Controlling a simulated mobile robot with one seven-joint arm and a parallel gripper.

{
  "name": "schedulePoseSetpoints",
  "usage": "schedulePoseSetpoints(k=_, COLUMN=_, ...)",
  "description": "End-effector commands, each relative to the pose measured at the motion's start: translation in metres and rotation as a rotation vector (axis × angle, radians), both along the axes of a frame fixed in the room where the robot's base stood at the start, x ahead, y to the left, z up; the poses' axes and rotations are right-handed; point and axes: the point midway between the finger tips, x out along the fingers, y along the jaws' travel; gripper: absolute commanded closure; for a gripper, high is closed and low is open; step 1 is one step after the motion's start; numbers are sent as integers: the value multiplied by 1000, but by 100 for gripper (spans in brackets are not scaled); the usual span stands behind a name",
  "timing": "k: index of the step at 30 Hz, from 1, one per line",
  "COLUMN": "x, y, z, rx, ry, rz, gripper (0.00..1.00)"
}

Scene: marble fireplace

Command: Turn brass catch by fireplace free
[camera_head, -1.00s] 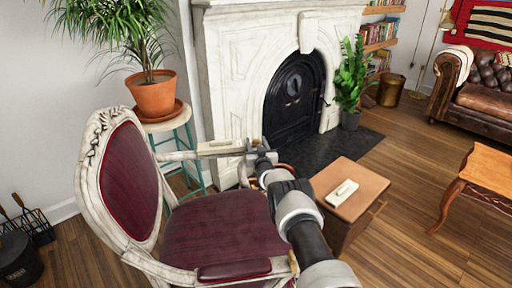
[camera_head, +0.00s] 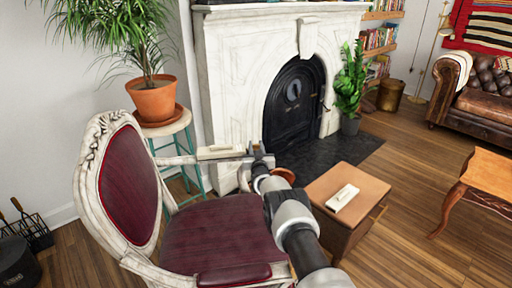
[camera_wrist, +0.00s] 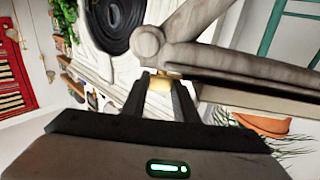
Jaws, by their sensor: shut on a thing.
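My gripper (camera_head: 253,152) is at the front end of the chair's far armrest, in front of the fireplace (camera_head: 216,75). In the wrist view its two dark fingers (camera_wrist: 166,88) are shut on a small brass-coloured piece, the brass catch (camera_wrist: 165,77), of which only a little shows between the fingertips. The rounded end of the pale carved armrest (camera_wrist: 150,42) is just beyond the fingertips. In the head view the catch is too small and too covered by my gripper to make out. I cannot tell how far it is turned.
A red upholstered chair (camera_head: 215,235) stands close by my arm. A brown box (camera_head: 327,187) carries another cream block (camera_head: 343,197). A potted plant (camera_head: 154,100) is on a teal-legged stool.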

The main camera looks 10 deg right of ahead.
Motion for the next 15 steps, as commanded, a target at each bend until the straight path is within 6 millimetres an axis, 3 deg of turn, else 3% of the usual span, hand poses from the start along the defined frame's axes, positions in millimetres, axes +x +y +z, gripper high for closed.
schedulePoseSetpoints(k=7, x=1, y=2, z=2, rx=2, ry=-6, rz=-139, gripper=96)
schedulePoseSetpoints(k=15, x=0, y=1, z=2, rx=1, ry=1, rz=-182, gripper=96)
